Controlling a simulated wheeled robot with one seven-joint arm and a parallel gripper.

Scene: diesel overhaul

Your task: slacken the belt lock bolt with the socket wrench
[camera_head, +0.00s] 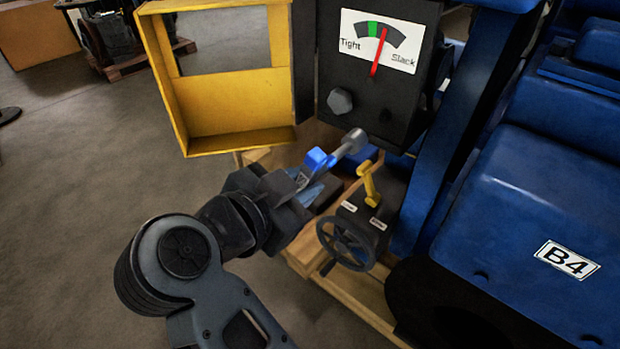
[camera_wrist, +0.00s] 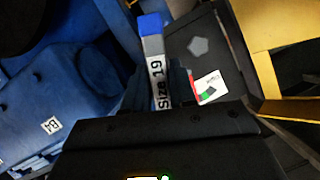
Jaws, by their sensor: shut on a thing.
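The socket wrench (camera_head: 350,143), with a grey socket end and a blue part, is held in my gripper (camera_head: 308,187). In the wrist view the wrench (camera_wrist: 156,62) is grey with a blue end and reads "Size 19". The belt lock bolt, a grey hex head (camera_head: 340,101), sits on the black panel (camera_head: 345,120) below the gauge. It also shows in the wrist view (camera_wrist: 198,46), right of the wrench. The socket is below the bolt and apart from it in the head view. The gauge (camera_head: 380,40) has its red needle just right of the green band.
A yellow open-fronted box (camera_head: 215,100) stands left of the panel. A black block with a handwheel (camera_head: 345,243) and a yellow lever (camera_head: 369,185) lies below right of my gripper. The blue engine (camera_head: 530,220) fills the right side. Open floor (camera_head: 60,200) lies left.

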